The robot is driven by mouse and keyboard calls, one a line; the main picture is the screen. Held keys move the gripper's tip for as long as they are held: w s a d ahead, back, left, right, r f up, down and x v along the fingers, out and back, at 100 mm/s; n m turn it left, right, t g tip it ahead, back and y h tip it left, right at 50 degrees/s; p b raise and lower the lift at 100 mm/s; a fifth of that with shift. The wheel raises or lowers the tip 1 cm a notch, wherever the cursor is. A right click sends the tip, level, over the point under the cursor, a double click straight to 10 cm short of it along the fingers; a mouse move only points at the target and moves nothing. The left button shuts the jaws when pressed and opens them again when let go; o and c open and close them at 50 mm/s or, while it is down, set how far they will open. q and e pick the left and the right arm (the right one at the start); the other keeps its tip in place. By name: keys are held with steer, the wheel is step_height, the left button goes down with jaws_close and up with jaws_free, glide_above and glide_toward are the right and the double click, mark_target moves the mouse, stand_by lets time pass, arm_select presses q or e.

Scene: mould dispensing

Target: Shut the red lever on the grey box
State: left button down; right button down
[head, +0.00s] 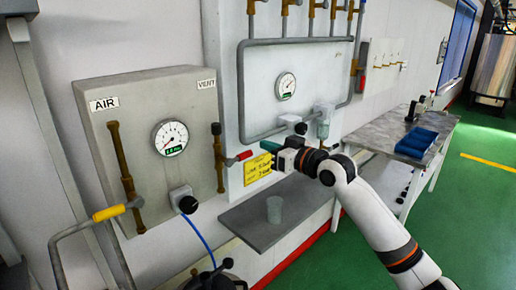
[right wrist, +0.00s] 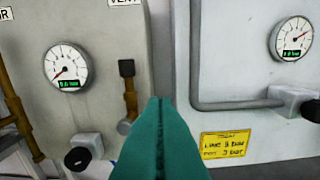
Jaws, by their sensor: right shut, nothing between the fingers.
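The grey box (head: 95,140) is mounted on the wall at the left, with an AIR label, a VENT label and a round gauge (head: 171,138). The red lever (head: 242,157) sticks out rightward from the brass pipe (head: 219,165) on the box's right side, across the pipe's line. My right gripper (head: 267,147) has green fingers, shut and empty. Its tips are just right of the lever; I cannot tell whether they touch. In the right wrist view the closed fingers (right wrist: 160,105) point at the gap beside the brass pipe (right wrist: 128,90); the lever is not seen there. My left gripper is not in view.
A yellow-handled lever (head: 110,213) is at the box's lower left. A white panel with a gauge (head: 286,86) and yellow sign (head: 257,168) stands behind my gripper. A table (head: 385,128) stands right.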

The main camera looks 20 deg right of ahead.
steer(key=b+v, duration=0.1)
steer(key=v, duration=0.3)
steer(key=shift+a, duration=0.1)
stand_by(0.3)
